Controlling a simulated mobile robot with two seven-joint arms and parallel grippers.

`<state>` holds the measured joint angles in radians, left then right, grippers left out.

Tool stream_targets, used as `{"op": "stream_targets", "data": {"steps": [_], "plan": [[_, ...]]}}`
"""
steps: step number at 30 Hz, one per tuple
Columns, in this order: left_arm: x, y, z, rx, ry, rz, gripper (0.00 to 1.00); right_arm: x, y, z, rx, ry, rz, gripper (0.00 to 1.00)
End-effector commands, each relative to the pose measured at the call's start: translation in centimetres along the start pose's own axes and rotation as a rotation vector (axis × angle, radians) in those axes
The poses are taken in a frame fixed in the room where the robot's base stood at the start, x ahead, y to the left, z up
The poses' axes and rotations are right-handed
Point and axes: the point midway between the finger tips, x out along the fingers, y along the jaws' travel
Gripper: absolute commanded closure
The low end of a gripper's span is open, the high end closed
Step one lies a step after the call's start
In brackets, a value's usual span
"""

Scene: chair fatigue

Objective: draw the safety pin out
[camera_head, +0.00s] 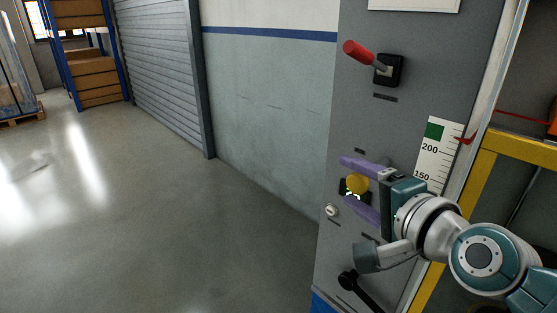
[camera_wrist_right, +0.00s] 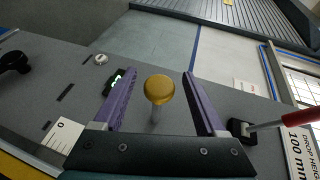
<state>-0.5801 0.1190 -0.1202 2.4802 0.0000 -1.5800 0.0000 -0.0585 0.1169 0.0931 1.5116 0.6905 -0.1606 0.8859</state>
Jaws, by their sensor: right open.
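The safety pin appears to be the yellow round knob (camera_head: 358,184) on the grey panel (camera_head: 345,240). In the right wrist view the knob (camera_wrist_right: 159,89) sits on a short pale shaft (camera_wrist_right: 155,115). My right gripper (camera_head: 346,180) is open at the panel, with one purple finger above the knob and one below it. In the wrist view the two fingers (camera_wrist_right: 159,74) stand on either side of the knob, with a visible gap at each side. My left gripper is not in view.
A red-handled lever (camera_head: 358,52) is higher on the panel, and a black handle (camera_head: 349,281) is lower down. A small green-lit display (camera_wrist_right: 118,82) and a round lock (camera_wrist_right: 101,59) are beside the gripper. A yellow frame (camera_head: 478,170) stands at right.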

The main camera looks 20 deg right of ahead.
Motion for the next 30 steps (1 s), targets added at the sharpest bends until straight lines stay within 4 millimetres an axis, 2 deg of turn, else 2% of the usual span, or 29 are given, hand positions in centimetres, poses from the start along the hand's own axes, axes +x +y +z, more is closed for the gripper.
{"op": "stream_targets", "data": {"steps": [5,15,19,24,30], "plan": [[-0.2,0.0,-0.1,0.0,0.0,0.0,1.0,-0.7,0.0,0.0,0.0,0.0,0.001,0.27],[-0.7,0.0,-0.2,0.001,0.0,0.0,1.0,-6.8,0.1,0.0,0.0,0.0,0.003,0.27],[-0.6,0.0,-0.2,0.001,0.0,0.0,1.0,-8.7,0.1,0.0,0.0,0.0,0.001,0.27],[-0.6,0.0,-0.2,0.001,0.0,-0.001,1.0,-9.8,0.0,0.0,0.0,0.0,0.0,0.27],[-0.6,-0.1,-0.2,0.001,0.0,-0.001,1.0,-10.0,0.0,0.0,0.0,0.0,-0.001,0.27]]}}
